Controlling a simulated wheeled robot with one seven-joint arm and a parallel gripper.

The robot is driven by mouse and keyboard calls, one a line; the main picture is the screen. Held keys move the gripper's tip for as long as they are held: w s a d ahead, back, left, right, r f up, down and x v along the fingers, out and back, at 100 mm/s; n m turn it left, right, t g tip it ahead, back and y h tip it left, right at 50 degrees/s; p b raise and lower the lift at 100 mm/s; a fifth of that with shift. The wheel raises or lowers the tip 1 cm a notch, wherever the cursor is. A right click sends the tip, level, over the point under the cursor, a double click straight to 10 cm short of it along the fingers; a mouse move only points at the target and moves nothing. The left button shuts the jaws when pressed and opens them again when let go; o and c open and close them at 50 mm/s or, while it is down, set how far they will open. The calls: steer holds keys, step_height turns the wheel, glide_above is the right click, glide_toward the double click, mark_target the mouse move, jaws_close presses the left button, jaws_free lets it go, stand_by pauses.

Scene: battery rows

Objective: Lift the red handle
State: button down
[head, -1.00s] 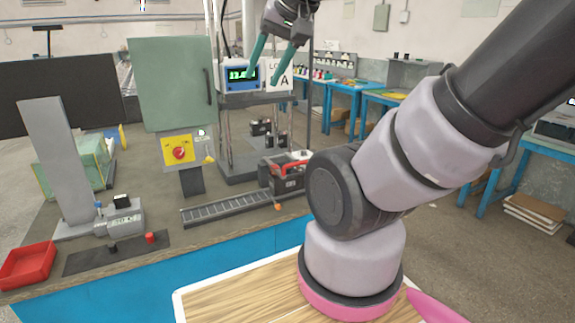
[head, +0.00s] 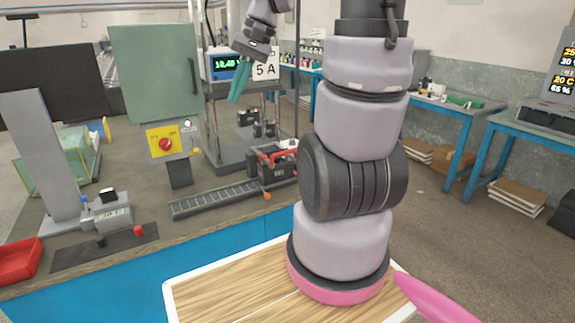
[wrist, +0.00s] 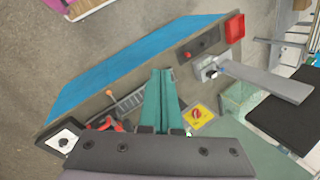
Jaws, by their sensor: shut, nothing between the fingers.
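A red handle (head: 278,148) sits on top of a dark battery-like block (head: 274,172) at the right end of the roller track. In the wrist view part of the red handle (wrist: 122,126) shows at the left of my fingers, partly hidden by my gripper's body. My gripper (head: 236,98) has teal fingers that point down, held together and empty. It is in the air in front of the metal stand, up and left of the handle and apart from it. In the wrist view the fingers (wrist: 160,76) lie side by side over the bench.
A grey roller track (head: 218,199) runs along the bench. A green cabinet (head: 155,75), a yellow switch plate with a red knob (head: 165,143) and a blue meter (head: 222,66) stand nearby. A red tray (head: 18,260) is at the left.

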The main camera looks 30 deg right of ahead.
steer(key=w+d+f+m+t+y, duration=0.2)
steer(key=w+d+f+m+y, duration=0.25)
steer(key=w+f+y, duration=0.5)
steer(key=w+d+f+m+t+y, duration=0.1)
steer(key=w+d+f+m+y, duration=0.4)
steer(key=f, duration=0.7)
steer(key=s+d+f+m+t+h, duration=0.1)
steer(key=d+f+m+t+h, duration=0.7)
steer(key=f, duration=0.4)
steer(key=s+d+f+m+t+h, duration=0.1)
steer(key=d+f+m+t+h, duration=0.8)
steer(key=f+m+t+h, duration=0.2)
steer(key=shift+f+m+t, duration=0.7)
steer(key=shift+m+t, duration=0.05)
steer(key=shift+t, duration=0.05)
steer(key=shift+w, duration=0.1)
steer(key=s+r+x, duration=0.1)
steer(key=r+x, duration=0.1)
steer(key=x, duration=1)
steer(key=shift+r, duration=0.45)
